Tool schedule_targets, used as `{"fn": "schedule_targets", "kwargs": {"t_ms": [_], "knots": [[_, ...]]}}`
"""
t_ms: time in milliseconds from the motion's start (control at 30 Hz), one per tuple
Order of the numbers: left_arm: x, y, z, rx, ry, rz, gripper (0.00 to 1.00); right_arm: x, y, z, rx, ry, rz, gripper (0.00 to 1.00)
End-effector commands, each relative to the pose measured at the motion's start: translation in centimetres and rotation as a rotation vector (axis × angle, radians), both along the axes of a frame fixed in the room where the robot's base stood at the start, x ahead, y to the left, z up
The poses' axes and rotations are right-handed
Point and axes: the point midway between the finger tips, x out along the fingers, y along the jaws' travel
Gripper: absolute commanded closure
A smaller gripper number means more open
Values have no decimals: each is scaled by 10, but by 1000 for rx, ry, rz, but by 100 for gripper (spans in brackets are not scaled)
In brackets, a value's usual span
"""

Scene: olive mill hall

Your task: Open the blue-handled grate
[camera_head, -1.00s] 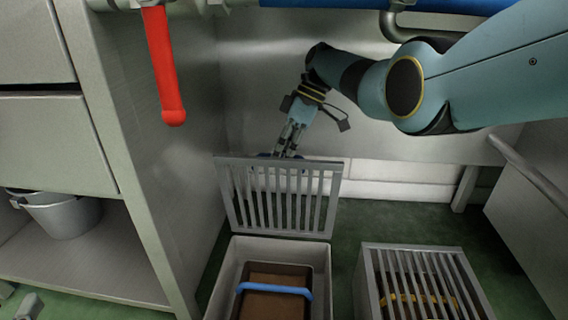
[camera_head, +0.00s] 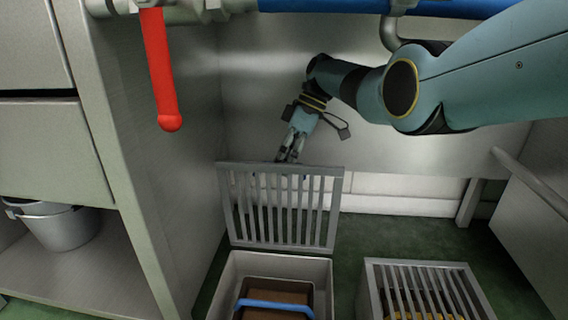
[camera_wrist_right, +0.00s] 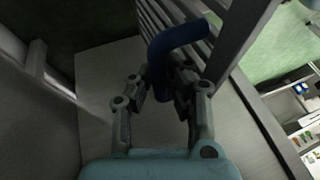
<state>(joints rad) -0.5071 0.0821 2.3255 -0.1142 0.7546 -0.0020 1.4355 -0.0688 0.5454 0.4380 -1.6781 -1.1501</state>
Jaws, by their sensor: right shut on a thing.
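The blue-handled grate (camera_head: 230,210) is a grey barred panel standing raised, near upright, at the back edge of the left box (camera_head: 228,283). My right gripper (camera_head: 287,158) reaches down behind the grate's top edge. In the right wrist view my right gripper (camera_wrist_right: 161,88) is shut on the grate's blue handle (camera_wrist_right: 183,36), which shows between its fingers beside the bars. In the head view the handle is hidden behind the grate. My left gripper is not in view.
A brown-filled container (camera_head: 285,296) with a blue bail sits inside the left box. A second box with a flat grate (camera_head: 422,274) stands to the right, yellow beneath its bars. A red lever (camera_head: 160,75) hangs at upper left. A metal bucket (camera_head: 62,228) sits on a shelf.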

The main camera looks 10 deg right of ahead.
Motion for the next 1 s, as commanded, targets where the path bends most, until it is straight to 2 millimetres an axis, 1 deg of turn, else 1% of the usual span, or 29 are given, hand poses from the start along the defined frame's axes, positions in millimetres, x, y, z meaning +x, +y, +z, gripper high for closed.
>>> {"fn": "schedule_targets", "kwargs": {"t_ms": [33,67,100,267,533,633,767,900,1000], "knots": [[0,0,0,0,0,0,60,0,-4,-1,-8,1,-5,100],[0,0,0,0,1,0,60,0,-4,-1,-8,1,-5,100],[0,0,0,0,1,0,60,1,-4,-1,-8,1,-5,82],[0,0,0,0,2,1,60,1,-3,0,-4,0,-3,62],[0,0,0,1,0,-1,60,1,-1,2,-2,-2,-2,62],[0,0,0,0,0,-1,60,1,-1,9,-1,-3,0,62],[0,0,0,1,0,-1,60,1,-1,30,-1,-6,-1,62],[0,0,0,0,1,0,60,2,-2,61,-1,-6,-2,62],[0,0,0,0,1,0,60,1,-2,78,-1,-3,-1,62]]}}
